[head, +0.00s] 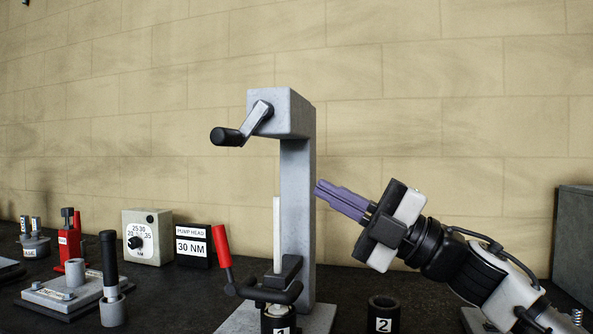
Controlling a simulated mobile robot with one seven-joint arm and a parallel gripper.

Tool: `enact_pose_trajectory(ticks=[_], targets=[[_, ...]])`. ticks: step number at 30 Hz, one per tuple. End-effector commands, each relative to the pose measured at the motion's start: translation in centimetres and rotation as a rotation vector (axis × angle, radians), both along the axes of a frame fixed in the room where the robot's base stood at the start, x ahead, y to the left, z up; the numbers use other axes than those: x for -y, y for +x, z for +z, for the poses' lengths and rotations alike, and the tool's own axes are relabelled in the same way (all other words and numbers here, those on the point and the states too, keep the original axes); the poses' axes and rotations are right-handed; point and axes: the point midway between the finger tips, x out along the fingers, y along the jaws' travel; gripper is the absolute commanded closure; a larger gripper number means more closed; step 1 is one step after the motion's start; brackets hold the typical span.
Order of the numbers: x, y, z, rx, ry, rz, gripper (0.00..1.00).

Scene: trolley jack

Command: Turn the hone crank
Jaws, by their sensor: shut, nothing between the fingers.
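The hone crank (243,127) is a grey arm with a black knob (227,136) at its end. It sits on the head of a tall grey stand (296,205), with the knob pointing down and left. My gripper (318,190) is to the right of the stand's post, lower than the crank. Its purple fingers are together, pointing up and left, with nothing held. The fingertips appear close to the post; I cannot tell whether they touch it.
A red-handled tool (223,248) and a black cylinder marked 1 (280,318) are at the stand's base. A black cylinder marked 2 (383,312) stands to the right. A dial box (147,237) and a 30 NM sign (194,246) are at the left. Space left of the crank is clear.

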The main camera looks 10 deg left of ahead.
Motion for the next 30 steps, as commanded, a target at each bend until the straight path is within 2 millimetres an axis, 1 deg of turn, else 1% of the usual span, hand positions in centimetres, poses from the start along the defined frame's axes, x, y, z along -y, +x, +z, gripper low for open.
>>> enact_pose_trajectory(ticks=[5, 12, 18, 24, 30], targets=[[-2.8, 0.0, 1.6, 0.000, -0.002, 0.004, 1.00], [-7.5, 0.2, 3.9, 0.000, -0.003, 0.007, 1.00], [-10.5, 0.2, 5.4, -0.001, -0.002, 0.004, 1.00], [-11.8, 0.3, 6.0, 0.000, 0.000, 0.003, 1.00], [-12.0, 0.4, 6.0, 0.000, 0.000, 0.002, 1.00]])
